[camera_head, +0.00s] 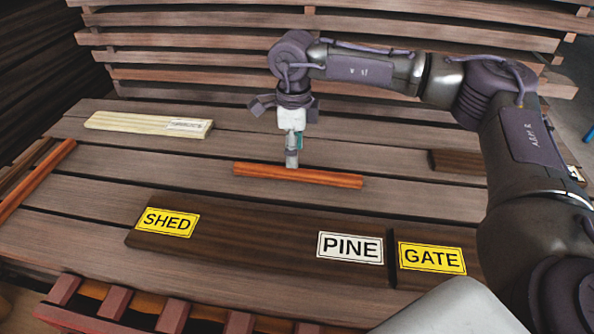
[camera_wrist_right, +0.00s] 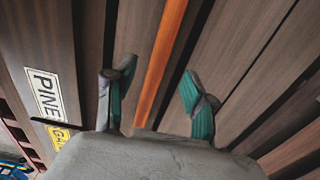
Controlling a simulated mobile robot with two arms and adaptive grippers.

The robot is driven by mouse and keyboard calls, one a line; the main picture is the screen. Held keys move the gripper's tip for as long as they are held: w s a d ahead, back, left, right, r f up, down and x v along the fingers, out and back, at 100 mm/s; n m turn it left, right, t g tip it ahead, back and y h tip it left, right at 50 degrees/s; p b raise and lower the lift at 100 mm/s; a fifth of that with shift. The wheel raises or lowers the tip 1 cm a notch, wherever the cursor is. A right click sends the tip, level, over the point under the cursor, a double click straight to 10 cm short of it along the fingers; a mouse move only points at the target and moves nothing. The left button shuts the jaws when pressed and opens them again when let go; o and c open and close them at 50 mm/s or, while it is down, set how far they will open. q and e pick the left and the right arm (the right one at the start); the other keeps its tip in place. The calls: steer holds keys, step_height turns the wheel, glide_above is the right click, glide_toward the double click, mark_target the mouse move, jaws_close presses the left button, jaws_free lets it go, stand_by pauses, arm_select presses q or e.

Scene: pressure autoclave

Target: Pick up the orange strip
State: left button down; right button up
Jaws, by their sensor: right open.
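The orange strip (camera_head: 325,177) lies flat on the brown slatted tabletop in the middle of the head view. In the right wrist view the strip (camera_wrist_right: 163,60) runs between the two fingers. My right gripper (camera_head: 292,162) points down over the strip, near its middle. Its green-padded fingers are open, one on each side of the strip in the right wrist view (camera_wrist_right: 158,98). Whether the fingertips touch the table cannot be told. My left gripper is not in view.
A dark board with a SHED label (camera_head: 167,222) and a PINE label (camera_head: 350,247) lies in front, beside one labelled GATE (camera_head: 431,258). A pale labelled board (camera_head: 140,123) lies back left. Another reddish strip (camera_head: 38,178) lies at the left edge. Stacked planks (camera_head: 200,58) rise behind.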

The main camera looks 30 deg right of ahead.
mark_target(297, 171)
steer(key=shift+f, duration=0.35)
steer(key=f, duration=0.1)
steer(key=f+p, duration=0.1)
steer(key=f, duration=0.1)
steer(key=f+p, duration=0.1)
steer(key=shift+s+d+f, duration=0.25)
steer(key=shift+f, duration=0.15)
steer(key=shift+w+f, duration=0.1)
steer(key=shift+f, duration=0.2)
jaws_close()
